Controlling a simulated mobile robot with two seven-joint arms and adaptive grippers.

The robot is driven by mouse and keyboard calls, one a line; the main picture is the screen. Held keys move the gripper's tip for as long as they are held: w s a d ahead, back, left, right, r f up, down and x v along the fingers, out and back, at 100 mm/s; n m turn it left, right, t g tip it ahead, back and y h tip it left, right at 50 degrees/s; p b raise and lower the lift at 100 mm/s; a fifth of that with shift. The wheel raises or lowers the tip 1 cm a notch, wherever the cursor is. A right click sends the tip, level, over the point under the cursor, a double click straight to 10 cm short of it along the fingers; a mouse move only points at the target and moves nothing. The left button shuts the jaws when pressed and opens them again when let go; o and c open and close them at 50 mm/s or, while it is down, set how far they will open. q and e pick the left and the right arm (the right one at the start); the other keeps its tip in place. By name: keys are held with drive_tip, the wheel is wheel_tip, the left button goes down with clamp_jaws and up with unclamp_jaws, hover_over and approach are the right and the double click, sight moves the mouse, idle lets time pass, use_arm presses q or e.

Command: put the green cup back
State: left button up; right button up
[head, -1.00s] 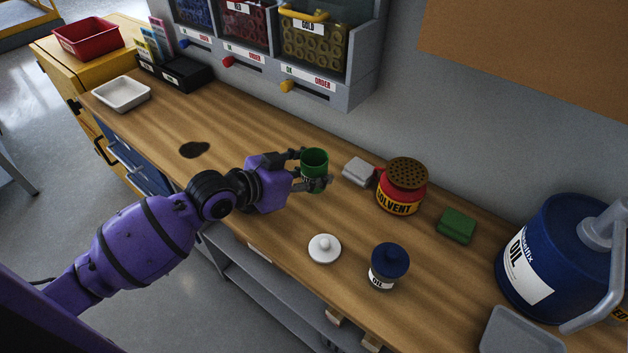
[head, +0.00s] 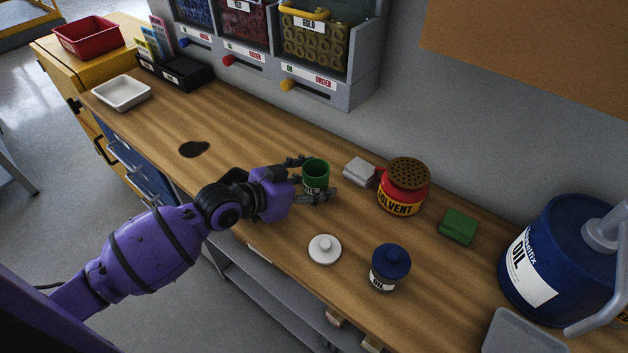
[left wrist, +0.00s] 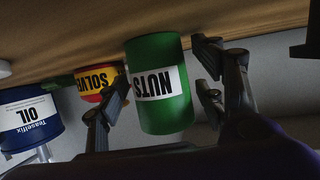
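The green cup (head: 316,176), labelled NUTS, stands upright on the wooden workbench (head: 250,125), left of the grey block and the solvent can. My left gripper (head: 311,180) is around the cup with its fingers spread, one on each side. In the left wrist view the cup (left wrist: 160,88) appears upside down between the fingers (left wrist: 163,80), with a small gap visible on both sides. The cup's base appears to rest on the bench top. My right gripper is not in view.
Close by are a grey block (head: 359,171), a red solvent can (head: 402,190), a white lid (head: 324,249), a blue-lidded oil jar (head: 389,267) and a green sponge-like block (head: 458,227). A large blue oil can (head: 545,255) stands right.

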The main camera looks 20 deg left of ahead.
use_arm(q)
drive_tip(key=shift+r, duration=0.1)
drive_tip(key=shift+s+a+r, duration=0.1)
drive_tip(key=shift+r, duration=0.05)
drive_tip(key=v, duration=1)
drive_tip(key=shift+s+a, duration=0.15)
drive_tip(key=shift+s, duration=0.15)
drive_tip(key=shift+s+a+r, duration=0.2)
drive_tip(key=shift+s+r, duration=0.1)
drive_tip(key=shift+s, duration=0.1)
